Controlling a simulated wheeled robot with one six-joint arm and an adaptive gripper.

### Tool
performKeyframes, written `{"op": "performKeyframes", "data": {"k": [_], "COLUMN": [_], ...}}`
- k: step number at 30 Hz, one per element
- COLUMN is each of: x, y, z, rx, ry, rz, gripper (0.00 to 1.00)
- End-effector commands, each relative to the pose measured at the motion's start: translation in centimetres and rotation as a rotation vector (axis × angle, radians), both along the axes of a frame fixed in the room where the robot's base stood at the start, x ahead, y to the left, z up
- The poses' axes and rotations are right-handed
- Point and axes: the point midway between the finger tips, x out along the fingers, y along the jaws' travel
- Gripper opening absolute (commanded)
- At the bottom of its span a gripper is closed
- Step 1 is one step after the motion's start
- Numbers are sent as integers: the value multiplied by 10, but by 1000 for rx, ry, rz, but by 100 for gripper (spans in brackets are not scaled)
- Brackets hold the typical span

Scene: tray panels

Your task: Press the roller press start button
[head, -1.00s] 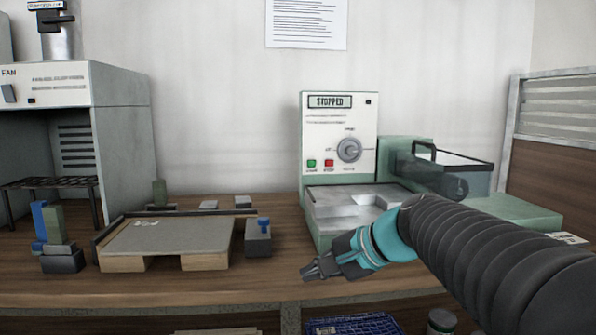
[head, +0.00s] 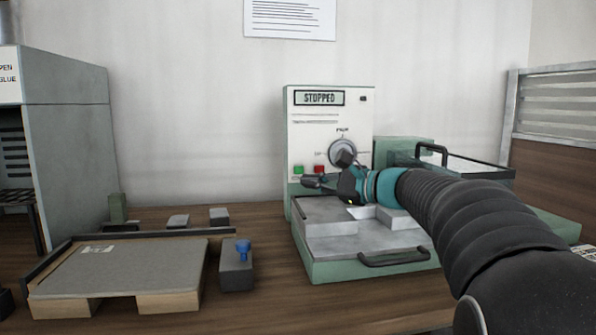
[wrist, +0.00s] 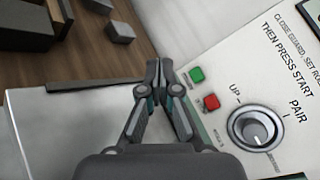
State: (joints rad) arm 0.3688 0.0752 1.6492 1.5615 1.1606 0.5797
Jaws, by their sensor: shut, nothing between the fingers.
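The roller press (head: 292,125) has an upright white panel whose display (head: 319,98) reads STOPPED. A green button (head: 298,170), the likely start button, sits low on the panel's left, beside a red button (head: 319,168). My gripper (head: 308,182) is shut and empty, in front of the panel just below the buttons. In the wrist view, its closed fingertips (wrist: 158,66) are just left of the green button (wrist: 196,74); contact cannot be told. The red button (wrist: 211,102) and round knob (wrist: 256,128), marked UP and PAIR, are to the right.
The press's green base with a front handle (head: 395,261) lies below my arm. A dark-framed clear cover (head: 468,163) is behind my arm at right. A grey-topped board (head: 130,268) and a block with a blue knob (head: 236,267) are left on the table.

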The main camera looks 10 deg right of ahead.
Motion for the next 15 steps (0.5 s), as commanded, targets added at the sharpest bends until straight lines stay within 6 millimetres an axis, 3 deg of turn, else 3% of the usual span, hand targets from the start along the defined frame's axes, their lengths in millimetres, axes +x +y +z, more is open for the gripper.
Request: {"op": "performKeyframes", "data": {"k": [8,15], "x": [6,33], "y": [0,0], "z": [1,2], "rx": [-1,-2], "ry": [1,2], "rz": [1,2], "gripper": [0,0]}}
